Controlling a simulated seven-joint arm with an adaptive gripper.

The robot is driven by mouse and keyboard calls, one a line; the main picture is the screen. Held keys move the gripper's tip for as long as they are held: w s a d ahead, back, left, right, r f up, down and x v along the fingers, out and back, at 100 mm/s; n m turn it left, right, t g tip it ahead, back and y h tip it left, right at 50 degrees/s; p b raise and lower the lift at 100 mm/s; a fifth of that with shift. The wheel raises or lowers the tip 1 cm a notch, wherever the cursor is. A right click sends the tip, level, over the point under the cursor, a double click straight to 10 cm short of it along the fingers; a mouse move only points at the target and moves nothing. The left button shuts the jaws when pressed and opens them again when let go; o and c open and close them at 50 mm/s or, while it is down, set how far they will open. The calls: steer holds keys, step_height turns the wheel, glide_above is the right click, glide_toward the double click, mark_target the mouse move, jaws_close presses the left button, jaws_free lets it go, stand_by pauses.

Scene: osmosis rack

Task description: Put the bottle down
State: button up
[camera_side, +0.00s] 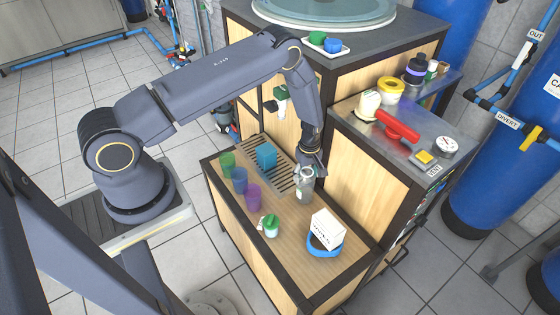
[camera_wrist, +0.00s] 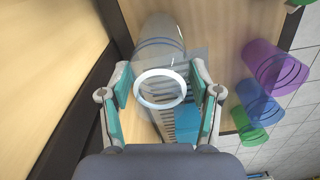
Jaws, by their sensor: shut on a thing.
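A clear bottle (camera_side: 304,189) with a pale ring at its mouth is upright at the right side of the low wooden bench (camera_side: 285,262), near the slatted grate. In the wrist view the clear bottle (camera_wrist: 160,48) lies between my fingers, its white ring (camera_wrist: 160,88) facing the camera. My gripper (camera_side: 309,170) comes down from above and is shut on the bottle near its neck. The gripper's teal pads (camera_wrist: 163,95) sit on either side of it. I cannot tell whether the bottle's base touches the bench.
Green (camera_side: 227,165), blue (camera_side: 239,181) and purple (camera_side: 253,196) cups stand along the left edge. A blue block (camera_side: 266,156) sits on the grate (camera_side: 283,178). A small green-capped jar (camera_side: 269,226) and a white box (camera_side: 327,228) in a blue holder are in front. A taller cabinet (camera_side: 368,178) borders the right.

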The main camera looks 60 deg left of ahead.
steer(key=o, duration=0.8)
steer(key=shift+f, duration=0.1)
steer(key=shift+o, duration=0.2)
step_height(320, 180, up, 12)
steer(key=shift+f, duration=0.1)
steer(key=s+d+r+m+t, duration=0.1)
steer(key=s+d+r+m, duration=0.15)
steer(key=r, duration=0.95)
steer(key=s+d+r+m+t, duration=0.1)
steer(key=s+r+m, duration=0.25)
steer(key=r, duration=0.95)
steer(key=s+r+m+t, duration=0.1)
steer(key=s+r+m, duration=0.4)
steer(key=s, duration=0.4)
steer(key=s+r+m+t, duration=0.2)
steer(key=s+r+m, duration=0.2)
steer(key=s, duration=0.6)
steer(key=shift+s+d+r+m+t, duration=0.2)
steer(key=shift+d+r+m+t, duration=0.1)
steer(key=shift+r+m, duration=0.1)
